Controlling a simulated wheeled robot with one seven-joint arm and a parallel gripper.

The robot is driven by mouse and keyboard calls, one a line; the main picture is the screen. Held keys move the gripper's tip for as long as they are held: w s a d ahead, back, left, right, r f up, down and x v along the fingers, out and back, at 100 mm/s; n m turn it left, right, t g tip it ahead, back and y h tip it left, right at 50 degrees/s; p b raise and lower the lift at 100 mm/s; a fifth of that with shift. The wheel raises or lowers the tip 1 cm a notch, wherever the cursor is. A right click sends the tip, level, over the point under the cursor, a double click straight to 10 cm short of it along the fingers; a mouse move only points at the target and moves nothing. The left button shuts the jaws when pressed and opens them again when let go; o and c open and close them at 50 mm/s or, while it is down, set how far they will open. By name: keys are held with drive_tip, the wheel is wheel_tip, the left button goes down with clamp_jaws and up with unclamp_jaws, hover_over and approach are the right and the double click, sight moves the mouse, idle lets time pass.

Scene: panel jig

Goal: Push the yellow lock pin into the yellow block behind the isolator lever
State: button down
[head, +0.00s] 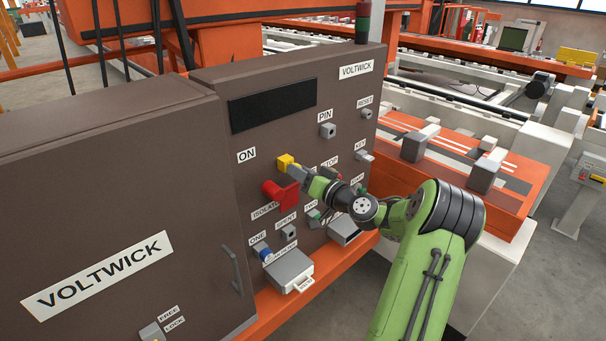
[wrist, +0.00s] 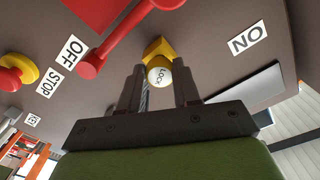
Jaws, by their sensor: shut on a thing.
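The yellow block (head: 285,162) sits on the brown panel just above the red isolator lever (head: 282,196) in the head view. In the wrist view the yellow block (wrist: 155,47) is directly beyond my fingertips. The yellow lock pin (wrist: 160,78), with a round white LOCK face, is between my two fingers and in line with the block. My gripper (wrist: 160,84) is shut on the pin; in the head view my gripper (head: 298,174) is right by the block. The pin's shank and its depth in the block are hidden. The red lever (wrist: 125,38) ends near the OFF label.
The PIN holder (head: 327,130) stands out above right of my gripper. Several buttons and a key switch (head: 365,156) are to the right. A grey box (head: 290,270) juts out below. A red button on yellow (wrist: 15,75) is at the wrist view's left.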

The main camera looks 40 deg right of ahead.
drive_tip(key=shift+w, duration=0.5)
drive_tip(key=c, duration=0.7)
unclamp_jaws()
drive_tip(key=shift+c, duration=0.2)
drive_tip(key=s, duration=1.5)
drive_tip(key=shift+s+d, duration=0.2)
drive_tip(key=shift+s, duration=0.2)
